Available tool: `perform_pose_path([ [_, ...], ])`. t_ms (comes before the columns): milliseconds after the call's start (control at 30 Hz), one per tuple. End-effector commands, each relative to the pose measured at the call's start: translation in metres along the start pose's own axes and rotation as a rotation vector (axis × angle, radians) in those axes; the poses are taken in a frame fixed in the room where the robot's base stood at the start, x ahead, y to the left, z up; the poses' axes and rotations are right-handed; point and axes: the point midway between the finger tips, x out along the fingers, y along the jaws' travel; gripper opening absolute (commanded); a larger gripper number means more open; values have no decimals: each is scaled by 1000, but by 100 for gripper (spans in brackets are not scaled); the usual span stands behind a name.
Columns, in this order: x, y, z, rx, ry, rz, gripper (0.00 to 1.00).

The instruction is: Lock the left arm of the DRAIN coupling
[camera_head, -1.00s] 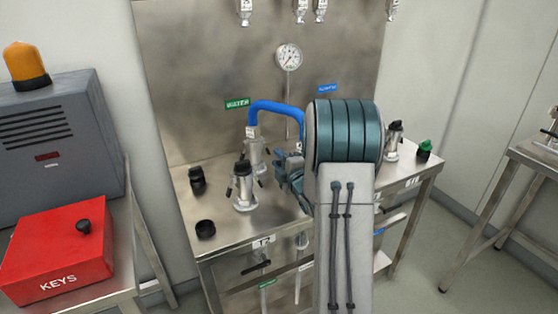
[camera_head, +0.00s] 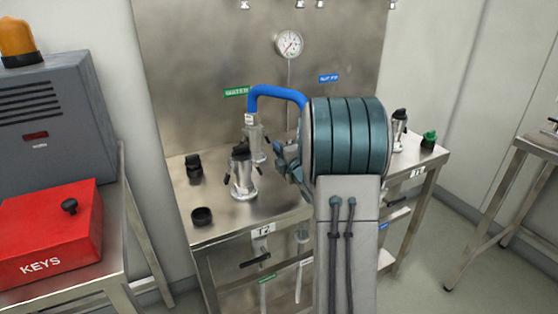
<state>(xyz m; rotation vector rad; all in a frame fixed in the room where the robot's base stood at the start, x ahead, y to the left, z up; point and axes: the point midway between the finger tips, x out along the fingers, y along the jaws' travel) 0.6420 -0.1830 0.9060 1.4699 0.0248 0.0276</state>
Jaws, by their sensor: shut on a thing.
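My gripper (camera_head: 284,160) shows only in part at the left edge of my large teal wrist, above the steel bench. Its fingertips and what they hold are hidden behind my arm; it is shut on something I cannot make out. No DRAIN label can be read in view, and the left arm of that coupling cannot be picked out. A silver coupling with a black top and dark side arms (camera_head: 242,176) stands upright on the bench left of my gripper. Behind it, another silver coupling (camera_head: 256,140) carries the blue hose (camera_head: 277,91), which runs right behind my wrist.
The steel bench (camera_head: 215,229) bears a black cap (camera_head: 202,216) and a dark fitting (camera_head: 193,168) at left. More fittings (camera_head: 399,128) stand at right. A gauge (camera_head: 289,44) hangs on the back panel. A red KEYS box (camera_head: 48,232) stands on the left table.

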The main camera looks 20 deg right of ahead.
Motion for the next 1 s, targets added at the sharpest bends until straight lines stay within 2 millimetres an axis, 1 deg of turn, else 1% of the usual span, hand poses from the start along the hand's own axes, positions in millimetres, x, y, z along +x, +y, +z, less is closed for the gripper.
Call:
perform_pose_path([
  [33, 0, -11, -1, -33, 0, 4, 0],
  [533, 0, -26, 2, -370, -1, 3, 0],
  [1000, 0, -39, 11, -712, -2, 2, 0],
])
